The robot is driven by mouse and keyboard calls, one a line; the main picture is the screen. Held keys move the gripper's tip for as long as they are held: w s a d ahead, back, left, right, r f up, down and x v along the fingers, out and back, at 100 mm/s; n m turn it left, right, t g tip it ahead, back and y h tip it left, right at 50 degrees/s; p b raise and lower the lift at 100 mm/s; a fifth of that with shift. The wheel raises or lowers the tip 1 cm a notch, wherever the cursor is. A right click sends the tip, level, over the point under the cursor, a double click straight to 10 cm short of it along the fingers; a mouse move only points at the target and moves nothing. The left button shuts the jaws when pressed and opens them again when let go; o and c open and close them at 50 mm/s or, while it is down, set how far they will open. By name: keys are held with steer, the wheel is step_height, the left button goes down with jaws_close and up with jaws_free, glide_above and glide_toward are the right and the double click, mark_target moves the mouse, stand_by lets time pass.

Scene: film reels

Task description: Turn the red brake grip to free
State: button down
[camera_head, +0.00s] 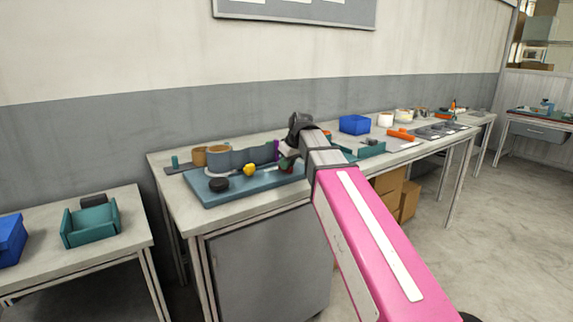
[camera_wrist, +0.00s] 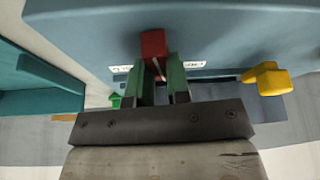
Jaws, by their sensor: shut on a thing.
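The red brake grip (camera_wrist: 153,43) shows in the wrist view at the top middle, on a blue-grey panel. My gripper (camera_wrist: 160,72) has its two green fingers closed on the grip, one on each side of its lower part. White labels lie on the panel to the left and right of the fingers, too small to read. In the head view my gripper (camera_head: 287,160) is at the right end of the blue base (camera_head: 238,189) on the bench, and the arm hides much of the contact there.
A yellow knob (camera_wrist: 268,78) is right of the fingers in the wrist view. A teal tray-like part (camera_wrist: 40,85) is at the left. In the head view, a blue bin (camera_head: 354,124) and orange item (camera_head: 401,134) stand farther right on the bench, and a black knob (camera_head: 219,184) is on the base.

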steer(key=n+g, duration=0.1)
steer(key=n, duration=0.2)
steer(key=shift+w+d+n+y, duration=0.1)
steer(key=shift+w+n+y, duration=0.05)
steer(key=shift+n+y, duration=0.2)
steer(key=shift+n+g+y, duration=0.25)
steer(key=shift+n+g, duration=0.35)
steer(key=shift+n, duration=0.85)
steer(key=c, duration=1.1)
jaws_free()
steer(key=shift+r, duration=0.1)
steer(key=v, duration=1)
steer(key=shift+w+d+r, duration=0.1)
steer(key=shift+d+r, duration=0.1)
steer(key=shift+r, duration=0.1)
